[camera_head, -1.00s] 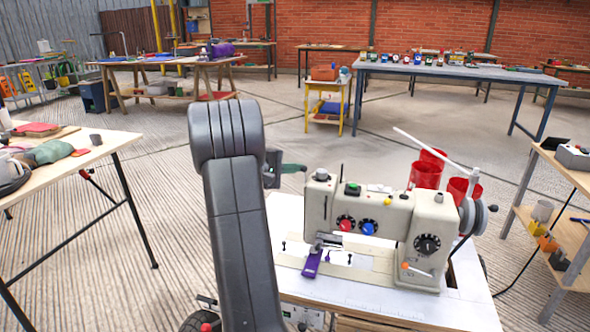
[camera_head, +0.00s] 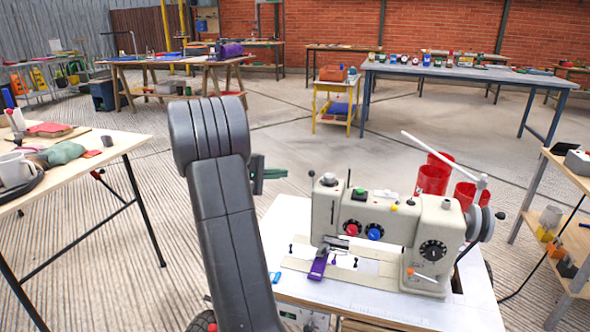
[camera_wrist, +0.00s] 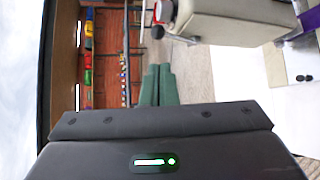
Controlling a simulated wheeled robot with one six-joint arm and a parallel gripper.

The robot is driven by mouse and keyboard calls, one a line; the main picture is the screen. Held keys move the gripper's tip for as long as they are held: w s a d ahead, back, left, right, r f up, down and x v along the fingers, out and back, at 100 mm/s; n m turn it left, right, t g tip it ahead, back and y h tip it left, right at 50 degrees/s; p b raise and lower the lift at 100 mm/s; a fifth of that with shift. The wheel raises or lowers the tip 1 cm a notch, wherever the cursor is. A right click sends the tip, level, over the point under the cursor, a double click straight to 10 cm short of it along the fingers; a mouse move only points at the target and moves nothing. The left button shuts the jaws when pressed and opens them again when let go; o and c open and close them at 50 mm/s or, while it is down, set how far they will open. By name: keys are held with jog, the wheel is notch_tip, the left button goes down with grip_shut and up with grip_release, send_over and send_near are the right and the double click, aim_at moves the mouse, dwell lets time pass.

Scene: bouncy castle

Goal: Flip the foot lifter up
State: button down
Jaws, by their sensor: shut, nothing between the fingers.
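The cream sewing machine (camera_head: 380,225) stands on a white-topped table, with its needle end to the left. At that end a purple piece (camera_head: 318,266) sits under small metal parts (camera_head: 334,242) around the presser foot. I cannot pick out the foot lifter for certain among them. An orange-tipped lever (camera_head: 420,274) is on the machine's right front. My gripper (camera_head: 284,173), with green fingers, is shut and empty, left of the machine head and apart from it. In the wrist view the shut fingers (camera_wrist: 158,68) point past the machine body (camera_wrist: 235,22); the purple piece (camera_wrist: 308,22) shows at the right edge.
The white tabletop (camera_head: 330,295) has free room in front of the machine. A wooden table (camera_head: 110,150) with clutter is at the left, shelves (camera_head: 560,205) at the right. The floor behind is mostly clear.

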jog(key=p+v, duration=0.1)
jog(key=v, duration=0.5)
jog(key=shift+d, duration=0.1)
jog(key=w+d+f+n+g+y+p, duration=0.2)
jog(key=w+d+p, duration=0.4)
jog(key=p, duration=0.5)
jog(key=w+d+f+n+g+y+p, duration=0.1)
jog(key=w+d+f+g+y+p, duration=0.1)
jog(key=w+d+p, duration=0.5)
jog(key=d+f+p, duration=0.1)
jog(key=d+p, duration=0.1)
jog(key=p, duration=0.3)
jog(key=shift+d+n+g, duration=0.3)
jog(key=shift+n, duration=0.1)
dwell(0.5)
jog(key=shift+w+f, duration=0.1)
jog(key=shift+f, duration=0.05)
jog(key=shift+s+a+b, duration=0.15)
jog(key=shift+s+b, duration=0.05)
jog(key=shift+b, duration=1.3)
